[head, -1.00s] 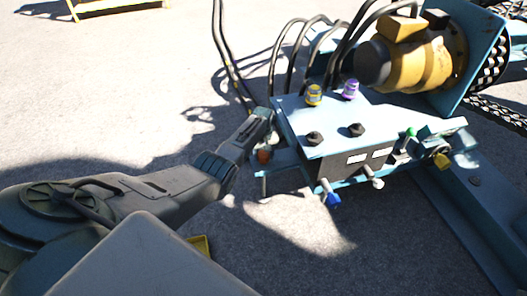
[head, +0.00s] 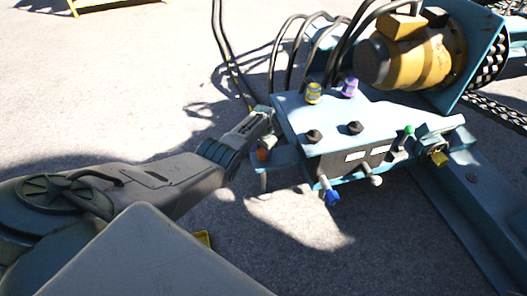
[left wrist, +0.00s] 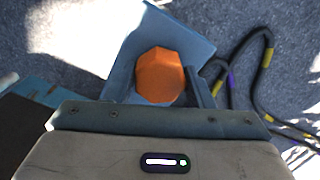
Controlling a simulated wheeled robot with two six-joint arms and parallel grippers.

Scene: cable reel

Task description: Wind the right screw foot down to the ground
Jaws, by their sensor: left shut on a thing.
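The orange knob (head: 263,155) of the screw foot sits at the near left corner of the blue machine frame, on a small blue bracket (head: 284,158). A thin grey stem (head: 263,183) hangs below it; I cannot tell whether it touches the ground. In the left wrist view the faceted orange knob (left wrist: 160,77) lies between my fingers, above a blue plate (left wrist: 128,60). My left gripper (head: 264,140) is shut on the knob, coming in from the left. My right gripper is not in view.
Right of the knob is the blue control box (head: 335,125) with coloured knobs and a blue-tipped lever (head: 331,197). Black hoses (head: 292,50) rise behind it. A yellow motor (head: 405,60) stands at the back. The asphalt (head: 130,90) at the left is clear.

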